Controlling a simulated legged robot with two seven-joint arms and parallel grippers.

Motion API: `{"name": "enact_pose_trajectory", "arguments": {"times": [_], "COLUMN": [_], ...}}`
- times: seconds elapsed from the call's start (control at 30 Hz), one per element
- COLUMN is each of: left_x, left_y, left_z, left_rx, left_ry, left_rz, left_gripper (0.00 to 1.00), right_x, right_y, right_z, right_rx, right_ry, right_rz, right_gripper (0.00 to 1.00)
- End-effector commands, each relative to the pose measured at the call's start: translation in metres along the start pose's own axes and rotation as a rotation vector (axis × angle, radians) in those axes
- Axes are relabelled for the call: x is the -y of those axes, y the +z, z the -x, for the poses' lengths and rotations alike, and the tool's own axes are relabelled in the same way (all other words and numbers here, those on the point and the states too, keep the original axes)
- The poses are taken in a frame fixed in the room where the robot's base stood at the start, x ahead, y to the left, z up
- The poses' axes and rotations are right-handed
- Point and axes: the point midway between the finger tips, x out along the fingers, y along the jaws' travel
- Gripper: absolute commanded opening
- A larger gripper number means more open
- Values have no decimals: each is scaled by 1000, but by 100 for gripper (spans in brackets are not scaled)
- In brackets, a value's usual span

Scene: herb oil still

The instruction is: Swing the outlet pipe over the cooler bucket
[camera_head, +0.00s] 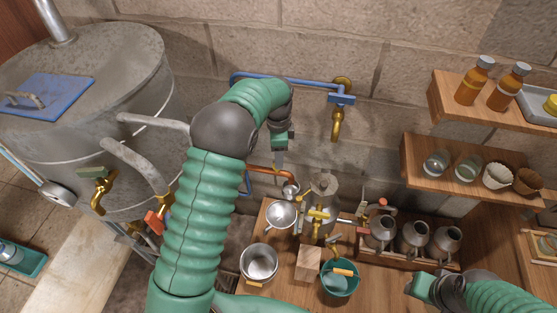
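A blue pipe (300,82) runs along the stone wall to a brass tap (337,120). A copper pipe (268,171) bends down lower, near a small metal cup (290,189). I cannot tell which is the outlet pipe. A teal bucket (338,291) with a wooden handle stands on the wooden bench; I cannot tell if it is the cooler bucket. My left gripper (279,158) points down in front of the wall, above the copper pipe; its finger opening is unclear. My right gripper (416,289) is at the lower right, right of the teal bucket; its fingers are unclear.
A large metal still (120,75) with a blue lid plate (48,96) fills the left. Steel pots (258,262), a metal vessel (322,190) and a rack of jugs (414,236) crowd the bench. Shelves (440,182) with bottles and jars project at right. My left arm hides the middle.

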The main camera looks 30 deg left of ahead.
Motion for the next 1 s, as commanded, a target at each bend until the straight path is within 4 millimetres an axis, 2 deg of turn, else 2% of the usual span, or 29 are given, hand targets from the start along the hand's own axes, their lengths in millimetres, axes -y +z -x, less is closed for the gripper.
{"name": "enact_pose_trajectory", "arguments": {"times": [0.1,0.2,0.53,0.9,1.0], "left_x": [-1,0,0,0,0], "left_y": [0,1,0,0,0], "left_z": [-23,-36,-42,-42,-41], "left_rx": [1,0,-1,-2,-2], "left_ry": [3,2,-2,-2,-2], "left_rz": [1,1,1,1,1], "left_gripper": [50,50,50,1,0], "right_x": [0,0,0,0,0], "right_y": [-1,-2,-2,-2,-2], "right_z": [5,6,6,6,6], "right_rx": [0,-1,-1,-1,-1], "right_ry": [0,0,0,0,0], "right_rz": [0,0,0,0,0], "right_gripper": [36,36,36,36,36]}}
